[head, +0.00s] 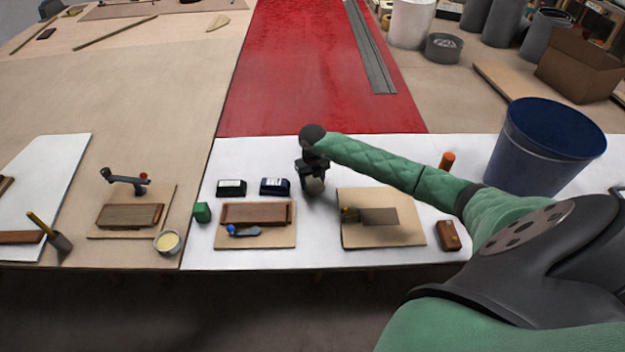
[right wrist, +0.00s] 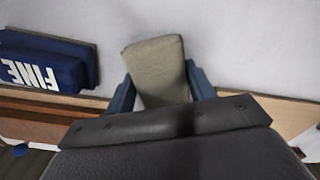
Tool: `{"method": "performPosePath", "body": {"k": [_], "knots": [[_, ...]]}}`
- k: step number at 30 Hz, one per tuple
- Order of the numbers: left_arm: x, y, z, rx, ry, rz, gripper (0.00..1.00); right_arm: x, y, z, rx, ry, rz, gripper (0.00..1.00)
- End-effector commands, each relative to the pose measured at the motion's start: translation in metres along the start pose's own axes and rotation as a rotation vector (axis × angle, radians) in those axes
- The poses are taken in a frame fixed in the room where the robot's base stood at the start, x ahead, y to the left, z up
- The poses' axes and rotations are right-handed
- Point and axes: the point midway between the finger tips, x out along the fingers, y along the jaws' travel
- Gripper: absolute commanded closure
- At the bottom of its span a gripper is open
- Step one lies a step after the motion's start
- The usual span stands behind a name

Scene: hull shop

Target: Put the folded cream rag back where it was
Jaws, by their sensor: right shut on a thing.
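The folded cream rag (head: 315,187) is in my right gripper (head: 313,176), over the white part of the bench top, just right of the dark blue box (head: 275,186). In the right wrist view the rag (right wrist: 157,70) is a small beige-grey block between the two blue-grey fingers of my right gripper (right wrist: 160,88), which is shut on it. I cannot tell whether the rag touches the bench surface. My left gripper is not in view.
A dark box marked "FINE" (right wrist: 45,65) lies close left of the rag. A blue bucket (head: 545,145) stands right. White surface (head: 265,155) behind the boxes is clear.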

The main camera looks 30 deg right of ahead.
Motion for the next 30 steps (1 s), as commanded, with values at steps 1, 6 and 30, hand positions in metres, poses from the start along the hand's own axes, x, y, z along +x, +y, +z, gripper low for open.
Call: {"method": "performPosePath", "body": {"k": [1, 6, 30], "knots": [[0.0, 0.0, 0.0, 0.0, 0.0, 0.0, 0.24, 0.0, 0.0, 0.0, 0.0, 0.0, 0.0, 0.67], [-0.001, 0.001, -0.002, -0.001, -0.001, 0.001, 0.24, 0.002, 0.0, 0.0, 0.0, 0.0, 0.0, 0.67], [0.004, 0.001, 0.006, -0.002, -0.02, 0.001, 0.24, -0.011, 0.0, 0.001, 0.0, -0.002, 0.0, 0.24]]}}
